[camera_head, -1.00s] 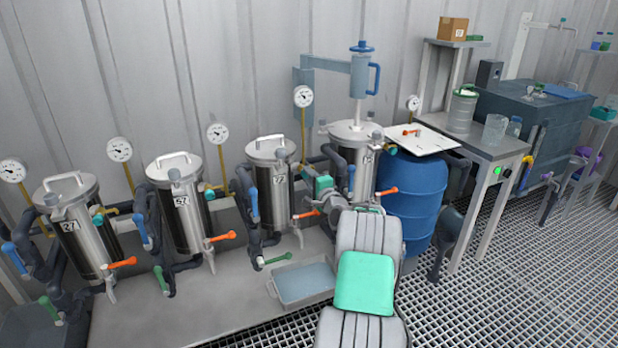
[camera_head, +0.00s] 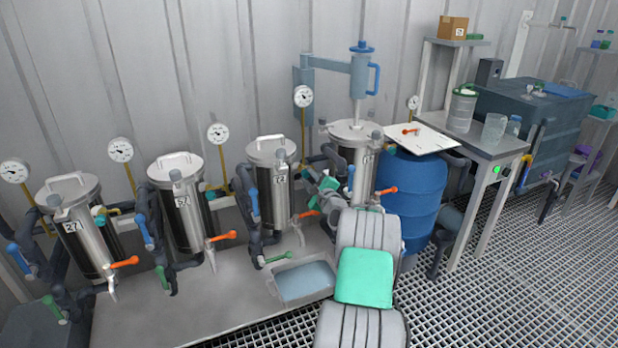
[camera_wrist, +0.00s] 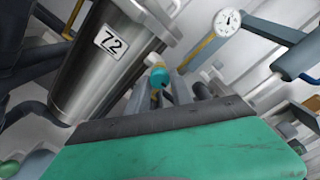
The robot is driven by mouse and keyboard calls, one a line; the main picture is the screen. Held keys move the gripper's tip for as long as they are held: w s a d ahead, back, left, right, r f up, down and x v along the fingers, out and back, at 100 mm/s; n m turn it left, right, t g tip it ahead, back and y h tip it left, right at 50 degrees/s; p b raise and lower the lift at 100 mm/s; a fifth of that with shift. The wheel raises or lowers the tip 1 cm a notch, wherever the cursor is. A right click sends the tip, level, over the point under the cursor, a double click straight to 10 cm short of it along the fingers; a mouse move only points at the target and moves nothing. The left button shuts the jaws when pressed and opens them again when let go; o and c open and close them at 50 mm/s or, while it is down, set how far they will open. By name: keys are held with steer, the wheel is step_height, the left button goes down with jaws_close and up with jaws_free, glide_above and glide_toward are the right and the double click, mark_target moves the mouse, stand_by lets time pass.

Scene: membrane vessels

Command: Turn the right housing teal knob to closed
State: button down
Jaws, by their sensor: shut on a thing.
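The right housing (camera_head: 353,152) is a steel cylinder, the rightmost in the head view, with its lower part hidden behind my arm. My gripper (camera_head: 321,192) is at its left side, with the jaws shut on the teal knob. My gripper hides most of the knob in the head view. In the wrist view the teal knob (camera_wrist: 158,77) shows beyond my green gripper body, with a brass-coloured piece beside it. The knob's exact angle is hard to tell.
A steel housing labelled 72 (camera_wrist: 95,58) stands close to the left in the wrist view. Dark pipes and a gauge (camera_wrist: 227,21) are nearby. A blue barrel (camera_head: 412,205) stands right of my arm, and a water-filled tray (camera_head: 290,300) lies below.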

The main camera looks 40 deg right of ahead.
stand_by(0.3)
steer(key=c, duration=1.1)
jaws_free()
steer(key=shift+s, duration=0.1)
steer(key=v, duration=0.7)
steer(key=shift+s+a, duration=0.15)
steer(key=shift+s, duration=0.15)
